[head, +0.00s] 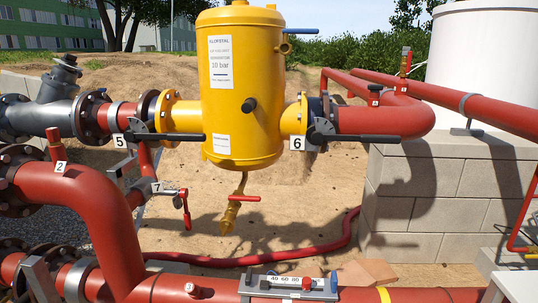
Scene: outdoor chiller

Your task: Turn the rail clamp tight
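A grey rail (265,288) with a scale plate (288,280) marked 40, 60, 80 lies along the red pipe at the bottom of the head view. A small clamp with a red knob (307,284) sits on the rail towards its right end. The knob is small, and I cannot tell whether the clamp is tight or loose. My gripper is not in view.
A yellow separator tank (240,85) stands centre, with black lever handles at tags 5 and 6. A yellow drain valve (230,213) hangs below it. Red pipe (105,220) bends on the left. Block wall (430,200) stands right. A red hose (290,257) crosses sandy ground.

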